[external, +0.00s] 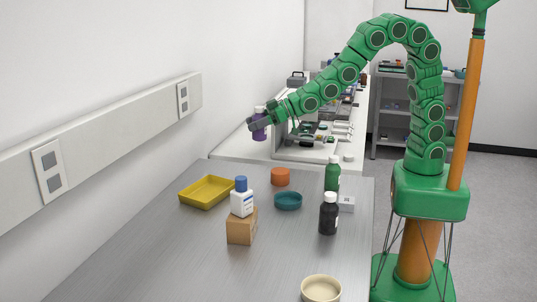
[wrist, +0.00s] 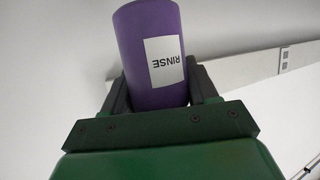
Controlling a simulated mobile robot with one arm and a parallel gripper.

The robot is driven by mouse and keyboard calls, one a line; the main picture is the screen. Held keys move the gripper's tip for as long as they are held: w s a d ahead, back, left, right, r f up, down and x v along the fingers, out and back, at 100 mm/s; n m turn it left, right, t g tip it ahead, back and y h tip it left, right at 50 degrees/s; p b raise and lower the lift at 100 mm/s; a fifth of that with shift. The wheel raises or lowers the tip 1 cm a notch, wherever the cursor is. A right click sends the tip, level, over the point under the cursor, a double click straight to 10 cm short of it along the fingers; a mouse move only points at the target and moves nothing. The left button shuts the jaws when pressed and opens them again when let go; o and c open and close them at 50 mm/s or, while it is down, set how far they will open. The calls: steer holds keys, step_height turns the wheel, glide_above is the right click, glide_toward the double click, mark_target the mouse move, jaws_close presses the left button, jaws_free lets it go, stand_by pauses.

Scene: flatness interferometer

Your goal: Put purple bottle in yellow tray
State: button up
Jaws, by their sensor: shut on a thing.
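The purple bottle (external: 259,129) is held in my gripper (external: 264,122), up above the far end of the grey table. In the wrist view the purple bottle (wrist: 153,50) has a white label reading RINSE, and my gripper's (wrist: 160,92) dark fingers are shut on either side of it. The yellow tray (external: 207,192) lies on the table at the left, nearer the camera and below the bottle. The tray looks empty.
A white bottle with a blue cap (external: 242,197) stands on a cardboard box (external: 241,227) right of the tray. An orange container (external: 280,176), teal bowl (external: 288,200), green bottle (external: 332,174), black bottle (external: 328,214) and cream bowl (external: 321,289) stand farther right. The wall (external: 90,80) borders the left.

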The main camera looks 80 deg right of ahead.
steer(key=a+y, duration=0.1)
steer(key=a, duration=1.2)
glide_above(204, 195)
steer(key=shift+n, duration=0.3)
steer(key=shift+a+f, duration=0.1)
steer(key=shift+f, duration=6.35)
steer(key=shift+f, duration=0.1)
steer(key=o, duration=1.2)
steer(key=shift+c, duration=0.2)
